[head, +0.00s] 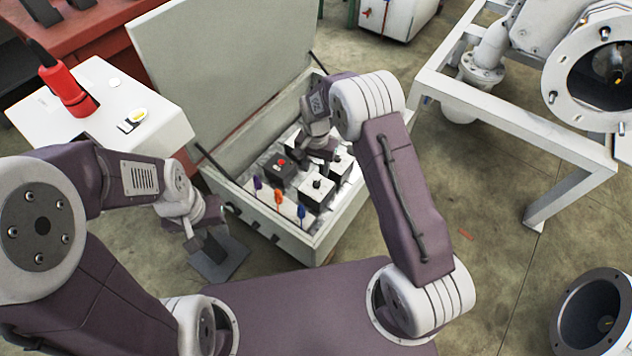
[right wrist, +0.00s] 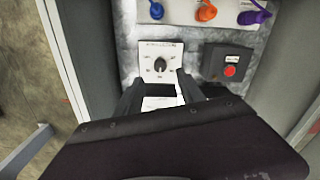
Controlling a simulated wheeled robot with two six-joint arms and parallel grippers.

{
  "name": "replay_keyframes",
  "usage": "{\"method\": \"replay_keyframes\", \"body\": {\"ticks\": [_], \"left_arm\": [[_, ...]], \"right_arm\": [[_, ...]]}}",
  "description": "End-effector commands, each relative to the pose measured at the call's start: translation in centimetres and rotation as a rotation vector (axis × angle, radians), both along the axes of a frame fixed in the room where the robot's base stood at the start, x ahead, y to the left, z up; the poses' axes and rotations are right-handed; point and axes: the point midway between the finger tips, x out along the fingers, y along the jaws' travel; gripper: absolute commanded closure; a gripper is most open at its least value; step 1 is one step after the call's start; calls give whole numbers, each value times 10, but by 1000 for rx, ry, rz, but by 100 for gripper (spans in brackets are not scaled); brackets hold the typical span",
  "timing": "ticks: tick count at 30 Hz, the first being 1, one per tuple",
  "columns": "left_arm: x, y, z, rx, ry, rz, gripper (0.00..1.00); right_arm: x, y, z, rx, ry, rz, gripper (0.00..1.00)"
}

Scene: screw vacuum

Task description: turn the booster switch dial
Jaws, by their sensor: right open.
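In the head view, an open grey control box holds a white switch unit with a black dial (head: 317,184) near its front. A second white unit with a dark knob (head: 337,160) sits behind it. The front dial also shows in the right wrist view (right wrist: 160,65), on a white plate whose label is too small to read. My right gripper (head: 320,155) is over the box; in the right wrist view its jaws (right wrist: 162,88) are open, apart from that dial, with a white unit partly hidden between them. My left gripper (head: 208,244) hangs outside the box; its jaw opening is unclear.
A black unit with a red button (head: 280,166) stands beside the dials. Purple, orange (head: 278,197) and blue connectors line the box's front. The raised lid (head: 225,70) stands behind. A white table (head: 150,105) is left; a white metal frame (head: 515,120) is right.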

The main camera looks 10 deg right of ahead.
Motion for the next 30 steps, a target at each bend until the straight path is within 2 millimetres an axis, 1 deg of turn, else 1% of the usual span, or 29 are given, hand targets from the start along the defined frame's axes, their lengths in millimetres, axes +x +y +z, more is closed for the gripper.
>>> {"method": "replay_keyframes", "body": {"ticks": [1,6,9,12,18,19,20,21,23,24,30], "left_arm": [[0,0,-11,0,0,0,64],[0,0,-35,0,1,0,64],[0,0,-47,0,1,0,64],[0,0,-50,0,1,0,64],[0,0,-48,0,1,0,64],[0,0,-48,0,1,0,64],[0,0,-48,0,1,0,64],[0,0,-48,0,1,0,64],[0,0,-48,0,1,0,64],[0,0,-48,0,1,0,64],[0,0,-46,0,1,0,64]], "right_arm": [[0,0,-14,0,1,0,55],[0,0,-52,0,1,0,55],[0,0,-71,0,0,0,55],[0,0,-78,0,-1,0,55],[0,0,-76,0,-1,0,55],[0,0,-76,0,-1,0,57],[0,0,-76,0,-1,0,66],[0,0,-76,0,-1,0,77],[0,0,-76,0,-1,0,94],[0,0,-76,0,-1,0,100],[0,0,-76,0,-1,6,100]]}}
